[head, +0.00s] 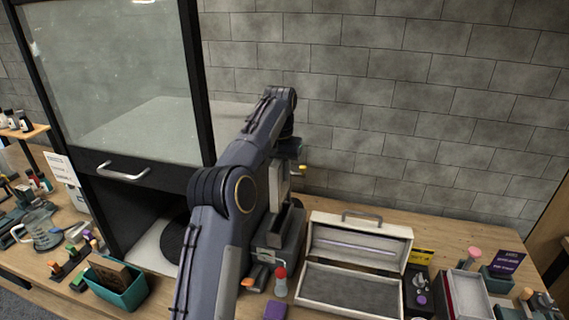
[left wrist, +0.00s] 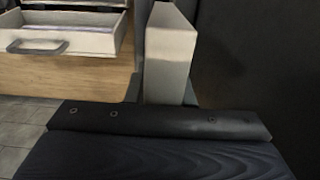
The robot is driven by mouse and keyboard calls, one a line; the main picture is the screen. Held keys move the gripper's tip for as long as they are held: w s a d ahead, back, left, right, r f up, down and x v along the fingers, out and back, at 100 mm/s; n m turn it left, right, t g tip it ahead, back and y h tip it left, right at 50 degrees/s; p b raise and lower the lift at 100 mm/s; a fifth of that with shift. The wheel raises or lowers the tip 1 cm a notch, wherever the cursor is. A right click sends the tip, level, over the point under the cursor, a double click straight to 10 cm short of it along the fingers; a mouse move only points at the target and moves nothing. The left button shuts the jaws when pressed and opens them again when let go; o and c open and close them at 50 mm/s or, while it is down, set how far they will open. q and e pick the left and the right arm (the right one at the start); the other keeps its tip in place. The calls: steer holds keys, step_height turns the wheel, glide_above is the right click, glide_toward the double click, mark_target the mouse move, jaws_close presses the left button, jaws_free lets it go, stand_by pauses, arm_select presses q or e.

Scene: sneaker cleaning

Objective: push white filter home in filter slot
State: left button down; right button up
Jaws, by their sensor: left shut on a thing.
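The white filter (head: 280,184) is a pale upright slab, partly hidden by my left arm in the head view. It stands above a grey housing (head: 290,233) with a dark opening in its top, which looks like the filter slot. Whether the filter's lower edge is inside the slot is hidden. My left gripper (head: 292,150) is at the filter's upper end, shut on it. In the left wrist view the filter (left wrist: 170,62) rises between the dark fingertips. My right gripper is in neither view.
An open white case (head: 355,262) with a handle lies right of the housing. A red-topped bottle (head: 281,282) and a purple block (head: 276,311) stand in front. A glass-fronted cabinet (head: 122,172) is on the left, with a teal bin (head: 117,288) before it. A brick wall is behind.

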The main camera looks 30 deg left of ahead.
mark_target(280, 207)
arm_select(q)
steer(key=shift+s, duration=0.15)
steer(key=shift+f+b, duration=1.8)
steer(key=shift+f, duration=1.05)
steer(key=shift+p, duration=0.4)
steer(key=shift+p, duration=0.5)
steer(key=shift+p, duration=0.3)
steer(key=shift+f+b, duration=1.85)
steer(key=shift+f, duration=1.75)
steer(key=c, duration=1.2)
jaws_free()
